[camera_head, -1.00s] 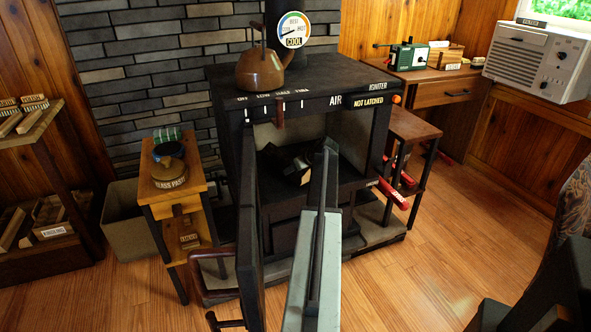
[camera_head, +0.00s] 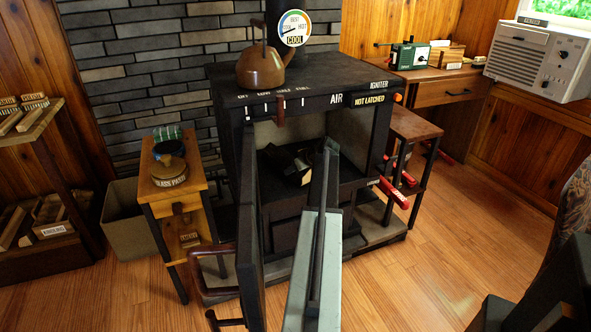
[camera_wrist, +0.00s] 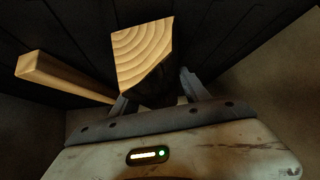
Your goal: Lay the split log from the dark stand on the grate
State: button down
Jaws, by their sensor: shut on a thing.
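My gripper (camera_wrist: 157,97) is shut on the split log (camera_wrist: 143,52), which shows its pale ringed end grain and a dark side in the wrist view. In the head view my arm reaches through the open front of the black stove (camera_head: 350,142). Dark shapes (camera_head: 287,163) lie inside the firebox at the arm's end; I cannot separate gripper from log there. A dark lined surface (camera_wrist: 225,35) lies beyond the log in the wrist view; I cannot tell whether it is the grate, or whether the log touches it.
A pale square stick (camera_wrist: 55,72) lies left of the log in the wrist view. The open stove door (camera_head: 250,220) stands close left of my arm. A kettle (camera_head: 260,67) sits on the stove. A wooden side table (camera_head: 190,187) stands left, another stand (camera_head: 415,125) right.

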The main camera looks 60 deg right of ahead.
aim_at(307, 173)
jog(key=shift+f+b, duration=0.35)
jog(key=shift+c, duration=2.3)
grip_release()
jog(key=p+v, duration=0.7)
jog(key=v, duration=0.3)
jog(key=shift+w+r, duration=0.1)
